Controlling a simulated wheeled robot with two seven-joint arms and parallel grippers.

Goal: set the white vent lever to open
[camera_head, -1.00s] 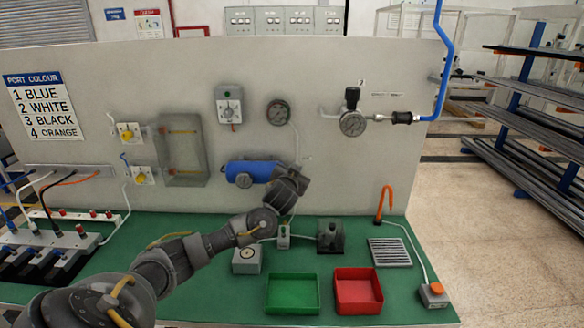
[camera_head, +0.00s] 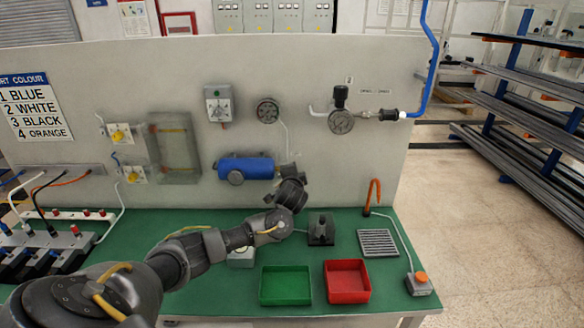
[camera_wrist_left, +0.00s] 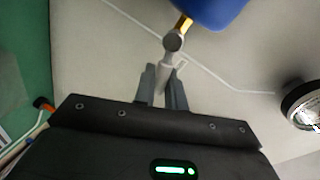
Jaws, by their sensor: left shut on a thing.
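The white vent lever (camera_wrist_left: 167,62) hangs from a round grey pivot (camera_wrist_left: 174,41) on a brass fitting (camera_wrist_left: 184,25) under the blue tank (camera_wrist_left: 214,8). My left gripper (camera_wrist_left: 163,82) is shut on the lever, with one finger on each side of it. In the head view the blue tank (camera_head: 247,167) is fixed to the grey panel, and my left wrist stands at its right end. There the lever and my fingertips are hidden behind the wrist. My right gripper is in neither view.
A pressure gauge (camera_head: 268,111) and a regulator (camera_head: 341,121) sit on the panel (camera_head: 330,70). On the green bench are a green tray (camera_head: 286,299), a red tray (camera_head: 346,300), a black block (camera_head: 321,229) and an orange-topped button box (camera_head: 420,284).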

